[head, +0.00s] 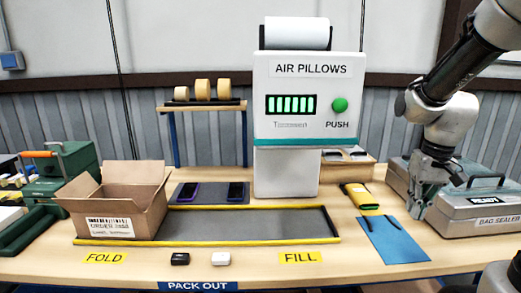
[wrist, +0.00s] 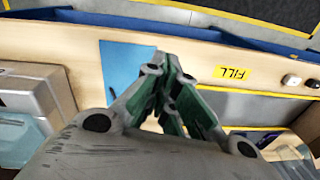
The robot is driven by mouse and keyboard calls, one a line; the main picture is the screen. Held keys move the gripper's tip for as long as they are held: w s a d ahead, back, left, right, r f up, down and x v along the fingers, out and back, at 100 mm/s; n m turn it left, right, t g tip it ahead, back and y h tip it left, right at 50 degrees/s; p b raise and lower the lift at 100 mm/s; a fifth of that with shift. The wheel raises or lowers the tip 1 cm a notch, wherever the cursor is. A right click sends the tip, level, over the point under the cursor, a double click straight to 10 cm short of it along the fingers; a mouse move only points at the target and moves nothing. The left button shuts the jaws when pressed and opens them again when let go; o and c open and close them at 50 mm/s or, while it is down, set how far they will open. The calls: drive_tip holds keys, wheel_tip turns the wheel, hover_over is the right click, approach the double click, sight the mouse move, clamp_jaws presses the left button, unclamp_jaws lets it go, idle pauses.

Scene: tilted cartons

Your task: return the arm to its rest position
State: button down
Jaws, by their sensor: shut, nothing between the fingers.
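My gripper (head: 420,206) is at the right side of the table in the head view, above the area between the blue mat and the bag sealer. My arm reaches in from the upper right. In the wrist view my gripper (wrist: 163,60) has its fingertips together, with nothing between them. Its tips overlap the edge of the blue mat (wrist: 122,72) in that picture; the height above the table is hard to tell.
The grey bag sealer (head: 475,207) stands close beside my gripper. The blue mat (head: 393,240) lies in front. The air pillow machine (head: 287,178), an open carton (head: 122,205) and a yellow-edged tray (head: 330,240) are further left.

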drive_tip(key=s+a+r+n+t, duration=0.1)
drive_tip(key=s+r+t, duration=0.3)
drive_tip(key=s+r, duration=0.5)
drive_tip(key=s, duration=0.3)
drive_tip(key=shift+a+r+h, duration=0.15)
drive_tip(key=shift+a+h, duration=0.15)
drive_tip(key=shift+s, duration=0.1)
